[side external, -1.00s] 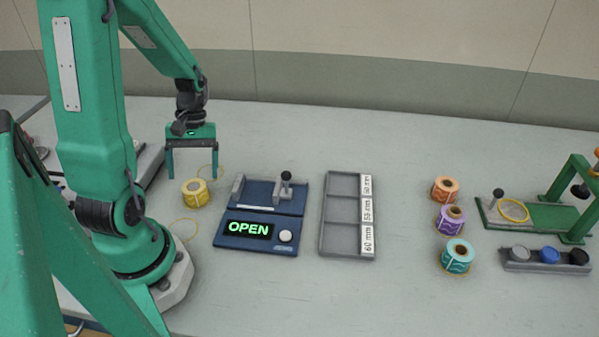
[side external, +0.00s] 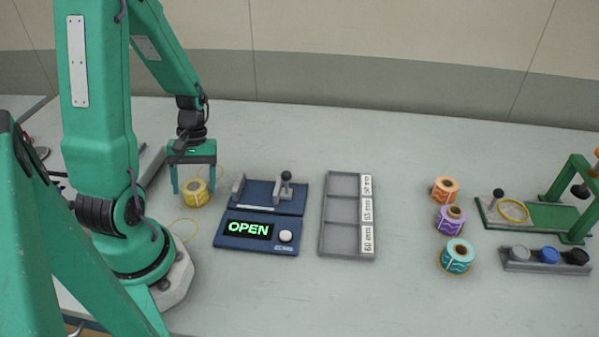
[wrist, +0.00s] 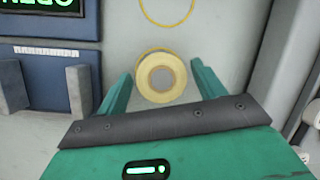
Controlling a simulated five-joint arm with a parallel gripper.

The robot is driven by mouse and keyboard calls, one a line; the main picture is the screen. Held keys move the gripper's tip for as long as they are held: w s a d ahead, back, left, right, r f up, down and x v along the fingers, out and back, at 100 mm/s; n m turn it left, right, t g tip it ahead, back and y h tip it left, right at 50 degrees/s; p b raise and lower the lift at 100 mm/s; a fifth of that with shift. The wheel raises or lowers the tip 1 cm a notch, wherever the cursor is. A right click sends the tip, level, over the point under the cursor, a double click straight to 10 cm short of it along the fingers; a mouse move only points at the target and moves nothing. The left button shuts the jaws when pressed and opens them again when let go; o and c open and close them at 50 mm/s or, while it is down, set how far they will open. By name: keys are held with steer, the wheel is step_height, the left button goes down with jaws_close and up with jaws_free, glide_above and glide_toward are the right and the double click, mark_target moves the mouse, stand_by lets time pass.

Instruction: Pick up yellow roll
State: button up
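The yellow roll (side external: 195,193) stands upright on the table, left of the blue device. In the wrist view the yellow roll (wrist: 161,77) shows from above, with its round core hole. My gripper (side external: 194,188) is lowered over the roll, with its two green fingers spread on either side of it. In the wrist view the fingers of my gripper (wrist: 160,85) have visible gaps to the roll, so it is open and not holding it.
A blue device (side external: 262,215) with a green "OPEN" display is close on the right. Beyond it are a grey three-compartment tray (side external: 324,222), orange, purple and teal rolls (side external: 458,256), and a green stand (side external: 545,216). A yellow ring marking (wrist: 167,8) lies near the roll.

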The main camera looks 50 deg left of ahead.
mark_target(199, 183)
steer(key=c, duration=0.7)
steer(key=shift+r, duration=0.15)
step_height(199, 183, up, 10)
stand_by(0.4)
stand_by(0.5)
steer(key=w+d+r+m+y, duration=0.1)
steer(key=w+d+r+m, duration=0.15)
steer(key=w, duration=0.55)
steer(key=w+d+r+m, duration=0.1)
steer(key=w+r, duration=0.2)
steer(key=w, duration=0.5)
steer(key=w+d+r+m+g+y, duration=0.1)
steer(key=w+d+r+m, duration=0.3)
steer(key=w+d, duration=0.7)
steer(key=shift+d+y, duration=0.3)
steer(key=shift+d, duration=0.1)
